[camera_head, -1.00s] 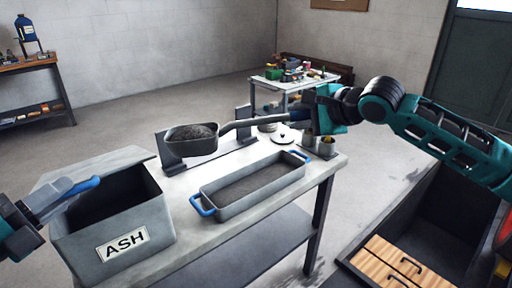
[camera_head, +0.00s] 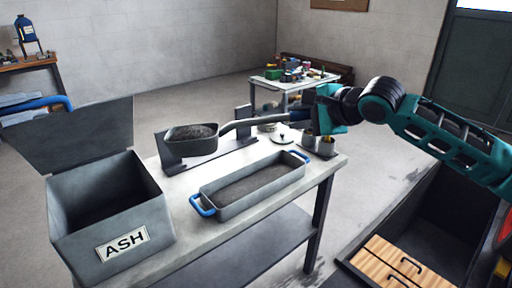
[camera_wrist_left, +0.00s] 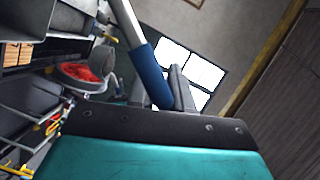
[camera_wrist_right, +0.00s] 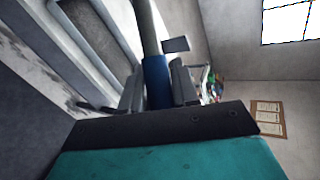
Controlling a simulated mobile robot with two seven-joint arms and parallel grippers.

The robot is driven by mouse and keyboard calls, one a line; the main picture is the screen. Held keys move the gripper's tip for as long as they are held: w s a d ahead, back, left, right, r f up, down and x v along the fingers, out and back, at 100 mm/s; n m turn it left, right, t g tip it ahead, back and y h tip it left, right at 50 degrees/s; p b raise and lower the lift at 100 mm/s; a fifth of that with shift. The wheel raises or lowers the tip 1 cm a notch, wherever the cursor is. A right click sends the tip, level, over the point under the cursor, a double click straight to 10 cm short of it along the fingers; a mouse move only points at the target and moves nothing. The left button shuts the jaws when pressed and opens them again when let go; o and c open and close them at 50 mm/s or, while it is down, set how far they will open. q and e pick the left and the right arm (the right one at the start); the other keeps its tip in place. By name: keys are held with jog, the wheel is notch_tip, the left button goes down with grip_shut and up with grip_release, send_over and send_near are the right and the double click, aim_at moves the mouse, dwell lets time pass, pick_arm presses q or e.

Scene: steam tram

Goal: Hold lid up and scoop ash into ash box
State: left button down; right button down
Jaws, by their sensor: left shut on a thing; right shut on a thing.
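The grey ash box (camera_head: 85,245) labelled ASH stands on the left end of the bench. Its lid (camera_head: 85,130) is raised, its dark underside showing, and the box mouth is open. My left gripper (camera_wrist_left: 160,92) is shut on the lid's blue handle (camera_wrist_left: 151,68); in the head view the handle (camera_head: 38,104) shows at the left edge but the gripper does not. My right gripper (camera_head: 308,116) is shut on the scoop's handle, whose blue grip (camera_wrist_right: 156,75) shows in the right wrist view. The scoop (camera_head: 192,146) holds dark ash and looks level, right of the box.
A grey tray (camera_head: 235,202) with blue handles, holding ash, lies on the bench (camera_head: 180,238). A dark-ended stand (camera_head: 168,152) is behind it; I cannot tell whether the scoop touches it. Small cups (camera_head: 325,144) stand at the bench's right end. A cluttered table (camera_head: 290,84) is further back.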

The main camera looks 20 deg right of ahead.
pick_arm(q)
jog(key=w+a+r+n+g, duration=0.1)
jog(key=w+a+r+n, duration=0.1)
jog(key=w, duration=0.5)
notch_tip(320, 180, up, 2)
jog(key=shift+w+a+r+n, duration=0.2)
jog(key=shift+w+n, duration=0.15)
jog(key=shift+n, duration=0.15)
pick_arm(e)
jog(key=shift+r, duration=0.15)
jog(key=shift+w+a, duration=0.1)
